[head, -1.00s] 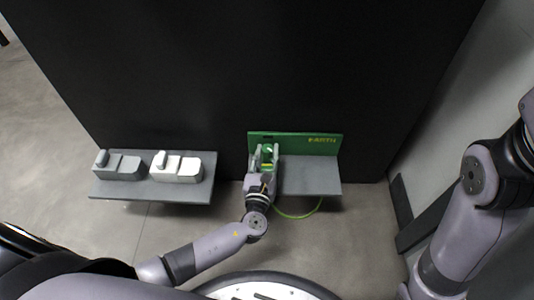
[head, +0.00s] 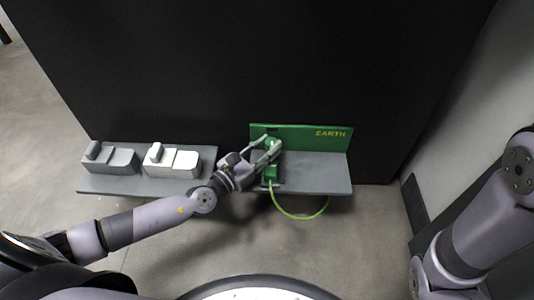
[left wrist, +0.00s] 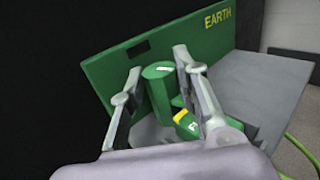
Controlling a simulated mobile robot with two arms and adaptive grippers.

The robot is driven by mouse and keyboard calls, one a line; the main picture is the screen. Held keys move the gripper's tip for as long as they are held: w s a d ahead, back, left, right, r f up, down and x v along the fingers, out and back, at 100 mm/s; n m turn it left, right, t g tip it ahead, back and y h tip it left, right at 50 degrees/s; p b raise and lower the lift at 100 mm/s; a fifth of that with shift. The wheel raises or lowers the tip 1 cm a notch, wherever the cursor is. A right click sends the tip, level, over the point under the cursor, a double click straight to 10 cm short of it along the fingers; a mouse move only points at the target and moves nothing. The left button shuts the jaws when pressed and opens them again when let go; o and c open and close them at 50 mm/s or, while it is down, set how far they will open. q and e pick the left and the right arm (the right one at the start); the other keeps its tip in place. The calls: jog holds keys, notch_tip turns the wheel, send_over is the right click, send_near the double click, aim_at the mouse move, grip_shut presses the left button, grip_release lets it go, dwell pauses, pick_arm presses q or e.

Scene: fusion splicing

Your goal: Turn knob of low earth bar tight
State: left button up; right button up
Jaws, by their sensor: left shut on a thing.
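The green earth bar panel (head: 300,136), marked EARTH, stands upright along the back of a grey shelf; it also shows in the left wrist view (left wrist: 113,72). Its knob (left wrist: 159,90) is a green cylinder with a white mark on top. My left gripper (head: 268,145) reaches in from the left, its two fingers on either side of the knob and shut on it. A green lug with a yellow band (left wrist: 186,122) sits beside the knob, near the right finger. My right gripper is out of view; only part of my right arm shows.
A yellow-green cable (head: 298,217) hangs in a loop below the earth shelf (head: 325,175). To the left, another grey shelf (head: 130,186) carries a grey block (head: 112,160) and a white block (head: 172,163). The right part of the earth shelf is clear. A dark wall rises behind.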

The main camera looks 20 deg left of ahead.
pick_arm(q)
jog(key=shift+a, duration=0.1)
jog(key=shift+r, duration=0.1)
dwell(0.3)
jog(key=o, duration=1.2)
jog(key=shift+c, duration=0.2)
jog(key=shift+s, duration=0.1)
jog(key=v, duration=0.7)
jog(key=shift+s+a, duration=0.25)
jog(key=shift+s, duration=0.05)
